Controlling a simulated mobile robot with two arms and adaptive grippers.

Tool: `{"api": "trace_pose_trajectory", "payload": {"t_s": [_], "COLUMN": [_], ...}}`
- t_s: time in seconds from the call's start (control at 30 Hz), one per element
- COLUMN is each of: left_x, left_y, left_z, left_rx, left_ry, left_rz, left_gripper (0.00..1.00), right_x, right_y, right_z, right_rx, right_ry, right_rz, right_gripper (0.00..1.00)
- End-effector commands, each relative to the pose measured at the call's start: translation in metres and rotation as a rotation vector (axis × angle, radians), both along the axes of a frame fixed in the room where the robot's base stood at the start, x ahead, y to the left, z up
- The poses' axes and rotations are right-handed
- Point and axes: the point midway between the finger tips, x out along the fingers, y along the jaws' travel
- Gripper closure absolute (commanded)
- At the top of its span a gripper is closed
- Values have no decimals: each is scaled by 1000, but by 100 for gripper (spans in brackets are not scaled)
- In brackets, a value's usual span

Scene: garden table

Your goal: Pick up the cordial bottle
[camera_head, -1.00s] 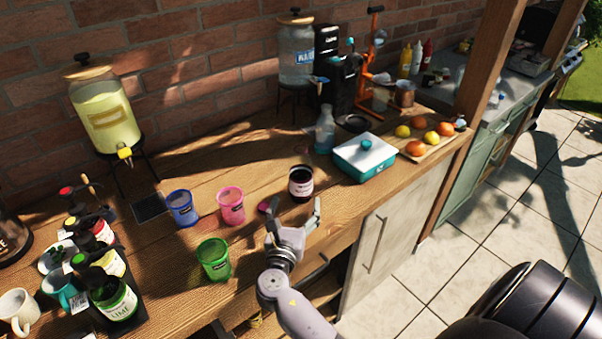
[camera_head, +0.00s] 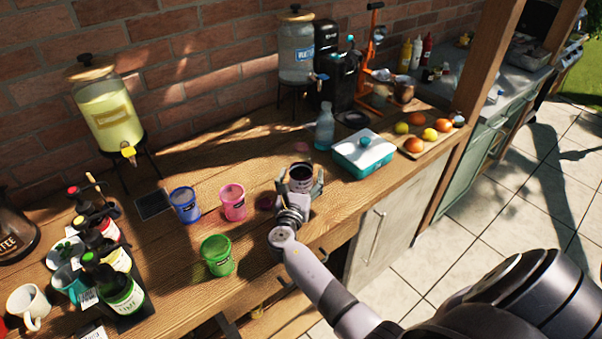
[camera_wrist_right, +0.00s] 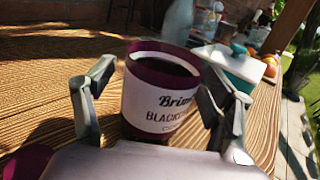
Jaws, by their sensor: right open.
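The cordial bottle (camera_head: 301,172), dark purple with a white label, stands upright on the wooden table in the head view. In the right wrist view the bottle (camera_wrist_right: 160,95) shows "Blackcurrant" lettering and a dark open top. My right gripper (camera_head: 301,187) is open, with one finger on each side of the bottle. In the right wrist view the fingers (camera_wrist_right: 160,110) flank it; a gap shows at the left finger, and I cannot tell whether the right finger touches. My left gripper is not in view.
A maroon lid (camera_head: 266,202) lies just left of the bottle. Pink (camera_head: 232,203), blue (camera_head: 185,206) and green (camera_head: 217,256) cups stand further left. A teal-and-white box (camera_head: 363,158) and a clear bottle (camera_head: 325,130) stand behind to the right.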

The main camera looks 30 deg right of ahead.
Motion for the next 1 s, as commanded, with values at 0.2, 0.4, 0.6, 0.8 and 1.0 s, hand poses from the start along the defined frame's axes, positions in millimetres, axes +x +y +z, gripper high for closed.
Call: {"api": "trace_pose_trajectory", "payload": {"t_s": [0.2, 0.4, 0.6, 0.8, 1.0], "left_x": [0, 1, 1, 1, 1], "left_y": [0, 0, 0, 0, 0], "left_z": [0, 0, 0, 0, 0], "left_rx": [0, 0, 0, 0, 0], "left_ry": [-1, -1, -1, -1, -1], "left_rz": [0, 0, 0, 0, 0], "left_gripper": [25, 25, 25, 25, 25], "right_x": [0, 0, 0, 0, -1], "right_y": [0, 0, 1, 1, 1], "right_z": [0, 0, 0, 0, 0], "right_rx": [0, 0, 0, 0, 0], "right_ry": [0, 0, 0, 0, 0], "right_rz": [0, 0, 0, 0, 0], "right_gripper": [32, 46, 59, 72, 86]}}
